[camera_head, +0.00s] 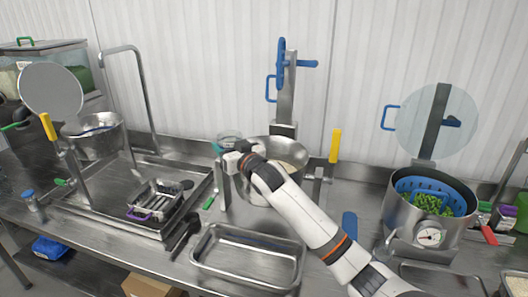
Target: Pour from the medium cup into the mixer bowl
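The mixer bowl (298,152) is a steel bowl below the blue-handled mixer stand, with pale contents partly visible inside. My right arm comes in from the lower right and crosses in front of the bowl. My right gripper (233,158) is at the bowl's left rim. A small clear cup with a teal tint (230,137), which looks like the medium cup, shows just behind and above the gripper. The fingers are mostly hidden, so I cannot tell whether they grip the cup. The cup's contents are not visible. My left gripper is out of view.
An empty steel tray (247,268) lies in front of the bowl. A sink station with a small rack (158,203) is at left. A steel pot (400,215) with a blue basket of green vegetables (432,203) stands at right. A yellow handle (335,145) rises beside the bowl.

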